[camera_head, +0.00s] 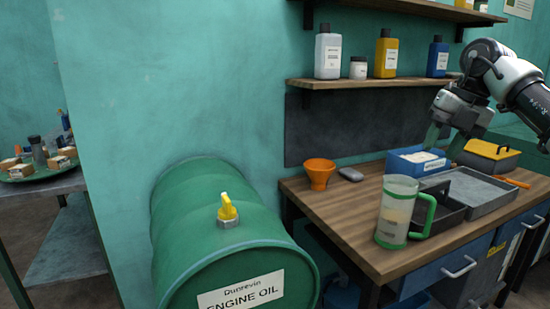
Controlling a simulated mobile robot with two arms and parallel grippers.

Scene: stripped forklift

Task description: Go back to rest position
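My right gripper (445,141) comes in from the upper right, above the workbench (345,215). Its two dark green fingers point down and stand apart, with nothing visible between them. The fingertips are over or just in front of a blue box (402,161) with a white label or contents on top; I cannot tell whether they touch it. My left gripper and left arm are not in view.
The bench holds an orange funnel (319,173), a green-handled jug (397,208), a grey tray (480,190) and a yellow toolbox (487,156). A shelf (350,83) with bottles is behind the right arm.

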